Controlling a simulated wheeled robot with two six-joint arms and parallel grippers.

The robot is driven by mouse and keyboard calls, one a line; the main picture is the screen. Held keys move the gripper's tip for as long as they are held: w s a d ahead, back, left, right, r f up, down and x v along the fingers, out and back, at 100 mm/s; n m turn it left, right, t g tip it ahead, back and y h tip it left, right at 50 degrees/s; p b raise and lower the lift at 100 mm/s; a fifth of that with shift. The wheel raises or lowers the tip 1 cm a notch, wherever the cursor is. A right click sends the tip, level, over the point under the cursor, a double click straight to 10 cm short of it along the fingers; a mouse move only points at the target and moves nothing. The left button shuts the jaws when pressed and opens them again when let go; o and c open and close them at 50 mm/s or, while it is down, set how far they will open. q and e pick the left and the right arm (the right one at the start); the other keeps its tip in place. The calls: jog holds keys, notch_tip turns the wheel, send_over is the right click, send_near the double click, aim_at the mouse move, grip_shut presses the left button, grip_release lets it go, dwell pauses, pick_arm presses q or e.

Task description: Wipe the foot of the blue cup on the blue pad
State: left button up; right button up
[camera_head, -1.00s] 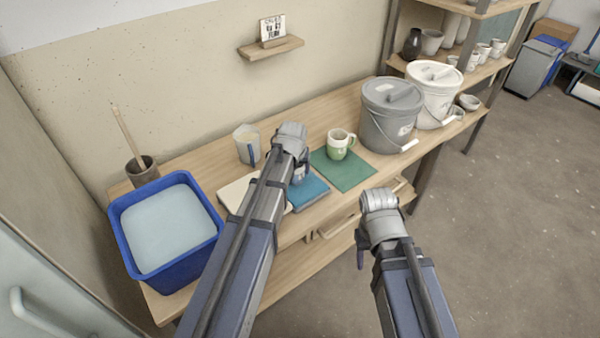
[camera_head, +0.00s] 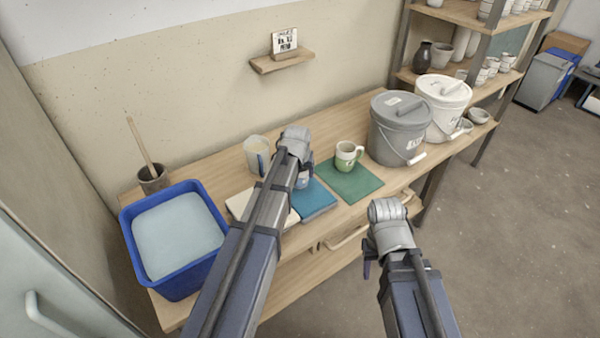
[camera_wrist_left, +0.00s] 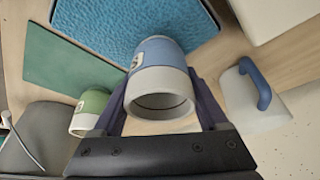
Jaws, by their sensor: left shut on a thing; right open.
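My left gripper (camera_wrist_left: 160,100) is shut on the blue cup (camera_wrist_left: 160,52), with one finger on each side. In the left wrist view the cup's pale open mouth faces the camera and its blue lower end points towards the blue pad (camera_wrist_left: 100,22). Its foot is hidden, so I cannot tell whether it touches the pad. In the head view the blue pad (camera_head: 315,203) lies near the table's front edge, partly behind my left arm, and only a sliver of the cup (camera_head: 303,182) shows. My right gripper (camera_head: 369,262) is open and empty, in front of the table.
A green-and-white mug (camera_head: 346,158) stands on a green pad (camera_head: 355,184) right of the blue pad. A jug (camera_head: 256,152) stands behind, a pale board (camera_head: 240,203) lies left. A blue basin (camera_head: 131,240) is at far left, grey and white buckets (camera_head: 396,135) at right.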

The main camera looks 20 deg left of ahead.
pick_arm(q)
jog(key=shift+r+p, duration=2.35)
jog(key=shift+r, duration=0.4)
